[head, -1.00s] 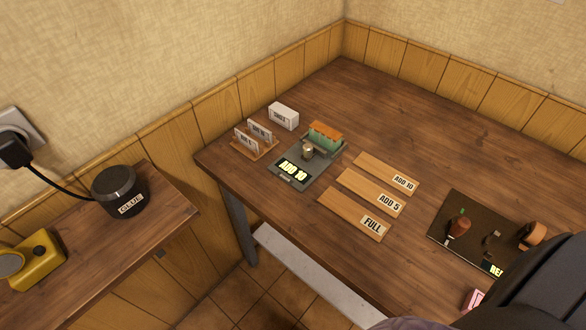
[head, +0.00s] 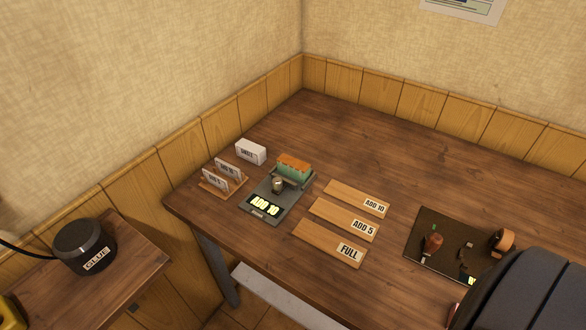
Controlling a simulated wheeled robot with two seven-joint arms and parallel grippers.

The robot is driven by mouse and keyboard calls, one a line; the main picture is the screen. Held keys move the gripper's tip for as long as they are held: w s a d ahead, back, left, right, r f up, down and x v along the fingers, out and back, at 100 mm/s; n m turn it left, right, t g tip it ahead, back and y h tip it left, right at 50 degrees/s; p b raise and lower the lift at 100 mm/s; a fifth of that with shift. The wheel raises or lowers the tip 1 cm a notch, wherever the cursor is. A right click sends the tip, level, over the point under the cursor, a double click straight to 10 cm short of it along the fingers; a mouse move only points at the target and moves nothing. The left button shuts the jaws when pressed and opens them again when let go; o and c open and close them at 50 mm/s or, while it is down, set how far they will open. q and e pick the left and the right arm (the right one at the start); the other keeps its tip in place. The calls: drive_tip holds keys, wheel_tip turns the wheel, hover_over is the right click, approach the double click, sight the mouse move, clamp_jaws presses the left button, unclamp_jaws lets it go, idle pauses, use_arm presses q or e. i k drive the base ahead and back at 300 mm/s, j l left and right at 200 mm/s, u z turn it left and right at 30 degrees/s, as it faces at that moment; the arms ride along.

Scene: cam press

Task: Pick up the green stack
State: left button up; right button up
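A small green block-like thing with an orange top (head: 293,167), which looks like the green stack, sits at the back end of a dark grey device (head: 268,203) on the wooden table. No gripper shows in the head view. A dark rounded part at the lower right seems to be my own arm.
Wooden boards labelled "ADD 10" (head: 361,198), "ADD 5" (head: 345,219) and "FULL" (head: 330,244) lie right of the device. A card rack (head: 222,181) and white box (head: 250,151) stand left. A dark mat (head: 423,257) holds small tools. The table's back is clear.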

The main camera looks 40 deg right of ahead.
sight(295, 167)
drive_tip(key=z, duration=1.65)
